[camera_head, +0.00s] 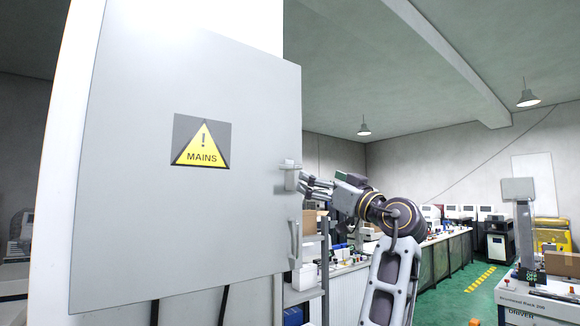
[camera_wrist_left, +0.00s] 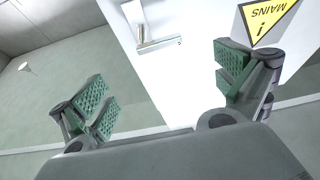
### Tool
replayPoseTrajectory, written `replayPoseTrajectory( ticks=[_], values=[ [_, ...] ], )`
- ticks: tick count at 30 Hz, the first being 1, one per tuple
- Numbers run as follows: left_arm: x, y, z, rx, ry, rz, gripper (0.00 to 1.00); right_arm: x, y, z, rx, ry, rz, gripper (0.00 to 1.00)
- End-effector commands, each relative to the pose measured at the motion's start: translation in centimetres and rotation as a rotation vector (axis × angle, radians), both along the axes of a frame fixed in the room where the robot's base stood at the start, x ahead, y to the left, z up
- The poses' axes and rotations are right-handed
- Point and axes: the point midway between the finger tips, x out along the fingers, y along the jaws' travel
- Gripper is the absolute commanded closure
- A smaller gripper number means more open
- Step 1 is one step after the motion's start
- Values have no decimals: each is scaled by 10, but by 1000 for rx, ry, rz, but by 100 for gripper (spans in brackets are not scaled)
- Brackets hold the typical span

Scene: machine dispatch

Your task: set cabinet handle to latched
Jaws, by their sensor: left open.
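The grey cabinet door (camera_head: 130,220) has a yellow MAINS warning label (camera_head: 203,145). A small light-grey cabinet handle (camera_head: 290,166) sits near its right edge, with a short bar that looks roughly horizontal. In the left wrist view the handle (camera_wrist_left: 158,43) shows ahead of the fingers, its mount cut off by the top edge. My left gripper (camera_head: 316,186) is just right of the handle, its fingers pointing at it. In the left wrist view this gripper (camera_wrist_left: 165,90) is open with nothing between its green pads. My right gripper is out of view.
A vertical pull handle (camera_head: 294,240) is lower on the door's right edge. Shelves (camera_head: 312,262) stand behind the door, and a long workbench (camera_head: 440,240) runs along the back. A separate machine (camera_head: 535,295) stands at the right. Green floor lies between.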

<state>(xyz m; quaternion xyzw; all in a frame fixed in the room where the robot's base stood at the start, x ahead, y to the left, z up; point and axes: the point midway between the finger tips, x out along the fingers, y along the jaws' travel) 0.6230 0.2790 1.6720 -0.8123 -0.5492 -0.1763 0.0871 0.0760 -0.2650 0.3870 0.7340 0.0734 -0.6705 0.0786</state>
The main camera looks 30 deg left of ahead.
Motion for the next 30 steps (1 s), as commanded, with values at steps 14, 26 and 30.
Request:
replayPoseTrajectory(
  ticks=[14,26,30],
  values=[
    [10,28,14,-1,0,1,1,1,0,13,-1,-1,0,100],
    [27,70,33,0,1,0,1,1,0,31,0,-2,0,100],
    [32,84,40,0,1,1,1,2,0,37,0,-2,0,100]
  ],
)
